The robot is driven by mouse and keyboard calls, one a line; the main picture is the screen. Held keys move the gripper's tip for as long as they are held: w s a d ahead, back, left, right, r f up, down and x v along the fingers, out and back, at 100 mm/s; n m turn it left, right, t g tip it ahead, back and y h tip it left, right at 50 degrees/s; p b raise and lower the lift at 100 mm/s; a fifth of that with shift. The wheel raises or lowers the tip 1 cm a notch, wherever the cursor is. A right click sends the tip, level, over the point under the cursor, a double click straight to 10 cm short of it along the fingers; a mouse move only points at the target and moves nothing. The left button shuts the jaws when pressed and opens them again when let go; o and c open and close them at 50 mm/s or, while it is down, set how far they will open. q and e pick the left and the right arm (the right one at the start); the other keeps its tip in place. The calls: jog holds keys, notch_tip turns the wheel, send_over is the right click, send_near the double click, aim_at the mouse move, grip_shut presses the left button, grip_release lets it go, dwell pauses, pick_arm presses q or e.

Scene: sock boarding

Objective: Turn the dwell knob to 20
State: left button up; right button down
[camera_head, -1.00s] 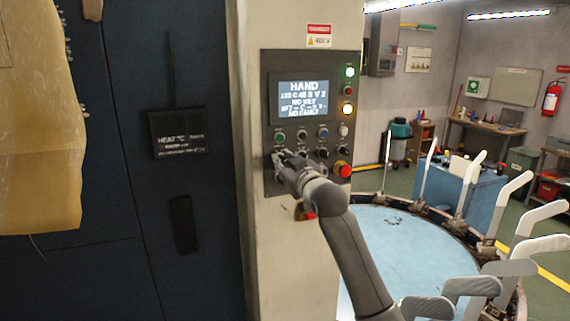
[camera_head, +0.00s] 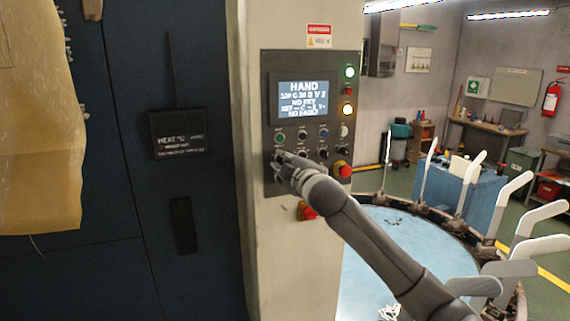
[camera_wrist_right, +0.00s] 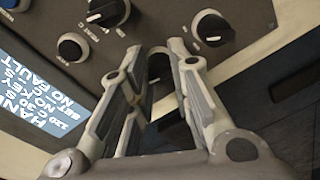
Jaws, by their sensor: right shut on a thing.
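My right gripper (camera_head: 279,159) reaches the lower left of the control panel (camera_head: 335,75). In the right wrist view its two fingers (camera_wrist_right: 158,55) are shut around a dark round knob (camera_wrist_right: 158,72), mostly hidden between them. That this is the dwell knob cannot be told, as its label is hidden. The panel's screen (camera_head: 303,95) reads HAND, NO KEY and NO FAULT; its second line seems to show 30 S. The screen also shows at the left of the right wrist view (camera_wrist_right: 35,95). My left gripper is not in view.
Other black knobs (camera_wrist_right: 212,28) sit close beside the held one. A red stop button (camera_head: 343,170) is right of my gripper, and another red knob (camera_head: 307,211) is below. A round blue table (camera_head: 385,235) with white upright forms stands to the right.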

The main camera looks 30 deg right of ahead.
jog(key=n, duration=0.5)
jog(key=shift+n, duration=0.4)
dwell(0.4)
jog(key=c, duration=1.3)
grip_release()
jog(key=v, duration=1.2)
jog(key=shift+a, duration=0.15)
